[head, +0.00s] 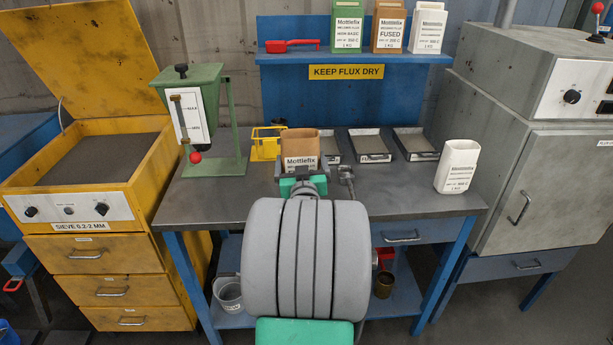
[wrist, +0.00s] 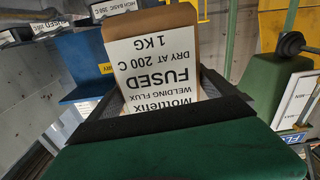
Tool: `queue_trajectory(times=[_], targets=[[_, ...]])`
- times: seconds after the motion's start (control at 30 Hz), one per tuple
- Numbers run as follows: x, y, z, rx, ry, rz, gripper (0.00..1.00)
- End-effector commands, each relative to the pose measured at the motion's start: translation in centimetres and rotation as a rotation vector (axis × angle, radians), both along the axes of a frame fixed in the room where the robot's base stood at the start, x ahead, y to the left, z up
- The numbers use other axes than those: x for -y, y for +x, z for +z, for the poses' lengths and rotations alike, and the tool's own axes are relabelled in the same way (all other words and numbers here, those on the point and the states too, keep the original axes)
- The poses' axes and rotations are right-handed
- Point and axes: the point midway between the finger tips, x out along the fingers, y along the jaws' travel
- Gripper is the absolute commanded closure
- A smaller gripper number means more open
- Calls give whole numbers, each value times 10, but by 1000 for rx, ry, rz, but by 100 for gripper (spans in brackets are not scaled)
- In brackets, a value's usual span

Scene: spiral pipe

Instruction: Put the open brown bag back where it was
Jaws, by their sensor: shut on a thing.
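The open brown bag (head: 300,142), with a white Mottlefix label, is above or on the middle of the workbench. I cannot tell whether its base touches the top. My gripper (head: 301,180) is shut on it from the near side, low on the bag. In the wrist view the bag (wrist: 152,22) has its FUSED label upside down, and my dark gripper (wrist: 158,108) covers its lower part. Another brown FUSED bag (head: 388,27) stands on the blue shelf (head: 345,55), between a green bag (head: 346,25) and a white bag (head: 428,28).
An open white bag (head: 458,166) stands at the bench's (head: 405,203) right end. Several shallow trays (head: 415,144) lie behind my gripper. A green hopper stand (head: 215,168) and a yellow holder (head: 264,150) are left of the bag. A red scoop (head: 292,45) lies on the shelf.

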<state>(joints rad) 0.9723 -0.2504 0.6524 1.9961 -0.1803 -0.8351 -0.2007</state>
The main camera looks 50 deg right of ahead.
Motion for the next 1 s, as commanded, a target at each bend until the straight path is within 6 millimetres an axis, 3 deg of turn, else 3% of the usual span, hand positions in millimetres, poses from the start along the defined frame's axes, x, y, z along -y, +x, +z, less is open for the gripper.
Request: queue_trajectory(times=[0.03, 0.27, 0.4, 0.67, 0.7, 1.0], targets=[[9, -2, -11, 0, 1, -4, 74], [27, -2, -33, 1, -1, -2, 74], [25, -1, -57, 1, 1, 0, 74], [24, -1, -59, 2, -4, 1, 74], [24, -1, -60, 1, -3, 1, 4], [24, -1, -58, 1, -3, 1, 0]])
